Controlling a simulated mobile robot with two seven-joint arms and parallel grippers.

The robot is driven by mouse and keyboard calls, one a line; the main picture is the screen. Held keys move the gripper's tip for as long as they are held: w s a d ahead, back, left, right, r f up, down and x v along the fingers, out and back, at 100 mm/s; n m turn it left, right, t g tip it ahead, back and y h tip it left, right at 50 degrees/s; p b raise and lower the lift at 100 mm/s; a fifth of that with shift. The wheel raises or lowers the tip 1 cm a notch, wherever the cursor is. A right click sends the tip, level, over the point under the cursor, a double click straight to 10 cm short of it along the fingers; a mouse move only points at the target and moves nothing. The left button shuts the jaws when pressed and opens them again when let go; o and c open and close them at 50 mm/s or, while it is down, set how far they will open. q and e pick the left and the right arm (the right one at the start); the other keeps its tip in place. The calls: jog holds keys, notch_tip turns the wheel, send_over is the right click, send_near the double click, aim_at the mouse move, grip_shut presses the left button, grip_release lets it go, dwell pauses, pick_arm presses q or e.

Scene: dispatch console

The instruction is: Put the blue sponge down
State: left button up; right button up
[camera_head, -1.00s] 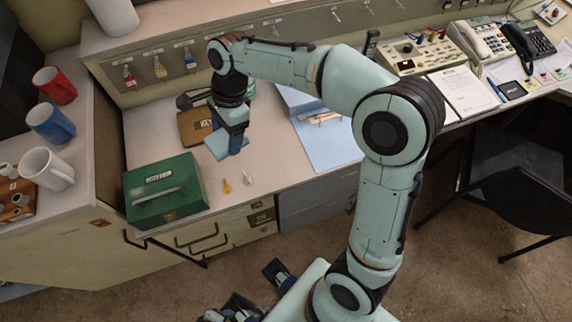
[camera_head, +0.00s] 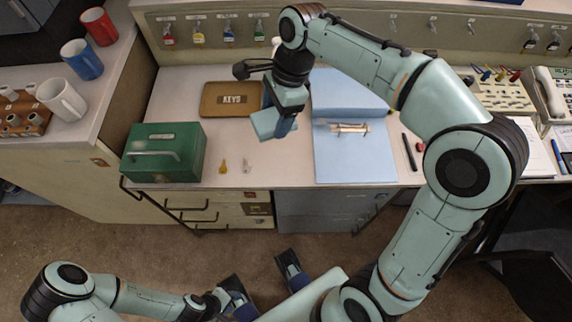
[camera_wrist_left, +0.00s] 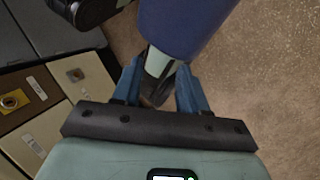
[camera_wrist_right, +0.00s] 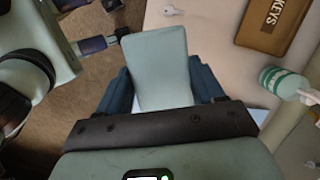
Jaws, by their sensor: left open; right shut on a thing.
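The blue sponge (camera_head: 268,124) is a pale blue block held in my right gripper (camera_head: 284,112). It appears to be above the desk, between the brown KEYS case and the blue folder. In the right wrist view the sponge (camera_wrist_right: 158,65) sticks out from between the fingers, its broad face toward the camera. My right gripper is shut on it. My left gripper (camera_wrist_left: 160,92) is open and empty, low over the floor in front of the desk. A dark blue rounded part of my own body is close to its fingers.
A green cash box (camera_head: 163,152) stands at the desk's left. Small keys (camera_head: 223,166) lie near the front edge. The KEYS case (camera_head: 231,99) lies behind, and the blue folder (camera_head: 352,160) right. Mugs (camera_head: 62,100) stand on the left cabinet. Bare desk shows around the keys.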

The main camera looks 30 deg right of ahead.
aim_at(276, 167)
jog(key=shift+f, duration=0.15)
pick_arm(q)
jog(key=shift+t, duration=0.4)
jog(key=f+b, duration=0.1)
jog(key=w+f+b, duration=0.1)
jog(key=b, duration=0.1)
jog(key=f+b, duration=0.2)
jog(key=shift+w+f, duration=0.1)
jog(key=shift+w, duration=0.25)
pick_arm(e)
notch_tip(276, 167, down, 20)
jog(key=shift+r, duration=0.15)
jog(key=o, duration=0.9)
jog(key=shift+o, duration=0.2)
pick_arm(q)
jog(key=r+p, duration=0.1)
jog(key=s+r+p, duration=0.1)
jog(key=p, duration=0.1)
jog(key=shift+s+r+g, duration=0.1)
jog(key=shift+r+g, duration=0.15)
jog(key=shift+g, duration=0.05)
pick_arm(e)
jog(key=v, duration=1.2)
pick_arm(q)
jog(key=shift+s, duration=0.1)
pick_arm(e)
jog(key=shift+s, duration=0.1)
